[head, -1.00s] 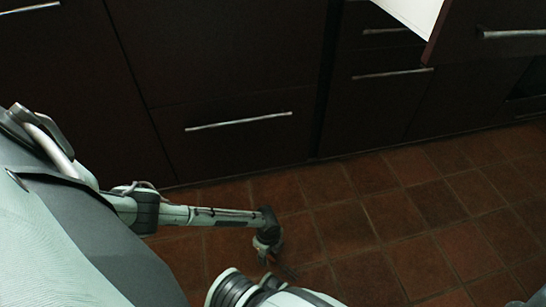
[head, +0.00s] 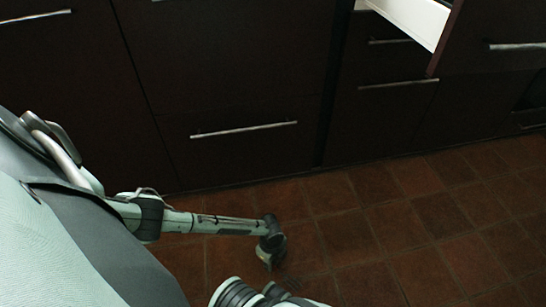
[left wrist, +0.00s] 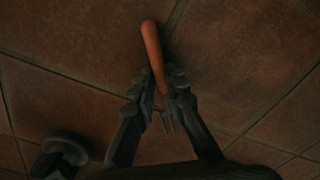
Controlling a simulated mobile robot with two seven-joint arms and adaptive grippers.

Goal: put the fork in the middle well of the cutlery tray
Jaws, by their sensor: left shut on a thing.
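My left gripper (head: 271,254) hangs low over the floor in the head view, in front of the cabinets. In the left wrist view, the left gripper (left wrist: 161,82) is shut on the fork (left wrist: 152,45). The fork's orange handle sticks out beyond the fingertips, and its dark metal tines show between the fingers, towards the palm. The fork cannot be made out clearly in the head view. The cutlery tray is not in view. My right gripper is not in view.
An open drawer (head: 415,20) with a white inner side juts out at the top right. Dark closed cabinet fronts (head: 235,70) with bar handles line the back. The brown tiled floor (head: 400,230) is clear.

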